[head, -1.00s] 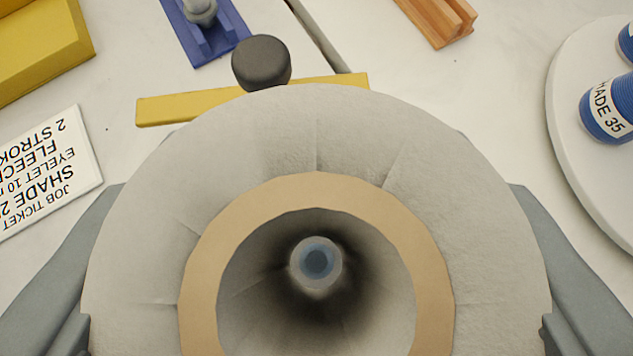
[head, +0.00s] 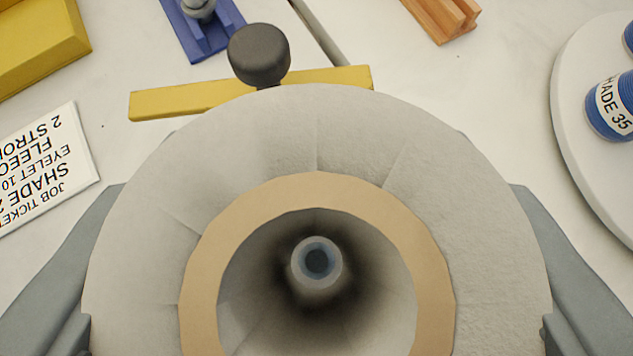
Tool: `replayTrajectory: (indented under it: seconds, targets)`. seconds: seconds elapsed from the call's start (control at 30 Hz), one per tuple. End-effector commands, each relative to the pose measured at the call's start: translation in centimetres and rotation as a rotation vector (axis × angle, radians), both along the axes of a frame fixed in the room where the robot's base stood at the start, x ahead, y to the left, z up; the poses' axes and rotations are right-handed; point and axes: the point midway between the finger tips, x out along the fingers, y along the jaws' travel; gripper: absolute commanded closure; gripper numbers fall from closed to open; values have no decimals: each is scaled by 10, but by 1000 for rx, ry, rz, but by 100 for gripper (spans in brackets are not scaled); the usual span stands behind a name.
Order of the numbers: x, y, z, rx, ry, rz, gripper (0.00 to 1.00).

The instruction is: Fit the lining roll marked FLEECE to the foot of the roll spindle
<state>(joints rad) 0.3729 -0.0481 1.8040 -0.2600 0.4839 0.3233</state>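My gripper (head: 316,335) is shut on a large pale grey lining roll (head: 230,160), one finger at each side. I look down along the roll's tan core (head: 317,190) from above. The tip of the roll spindle (head: 317,262) shows inside the bore, near its middle, with dark shade around it. The roll seems to be around the spindle. How far down the roll sits, and its lower end, are hidden. No FLEECE mark shows on the roll from here.
A yellow bar (head: 340,78) with a black knob (head: 258,54) lies just beyond the roll. A job ticket (head: 40,165) naming FLEECE is at left, below a yellow block (head: 35,45). A blue fixture (head: 200,30), wooden block (head: 443,18) and white round tray (head: 575,150) with blue spools surround it.

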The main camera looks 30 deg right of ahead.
Motion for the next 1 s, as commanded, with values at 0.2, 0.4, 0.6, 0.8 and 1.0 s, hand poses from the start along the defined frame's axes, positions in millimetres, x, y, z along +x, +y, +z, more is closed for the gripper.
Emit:
replayTrajectory:
  seconds: [0.2, 0.4, 0.6, 0.8, 1.0]
  targets:
    - [0, 0, 0, -1, -1, 0, 69]
    - [0, 0, 0, -1, -1, 0, 69]
    - [0, 0, 0, 0, 0, 0, 69]
    - [0, 0, -3, 0, 0, 0, 69]
    - [0, 0, -7, -1, -1, 0, 69]
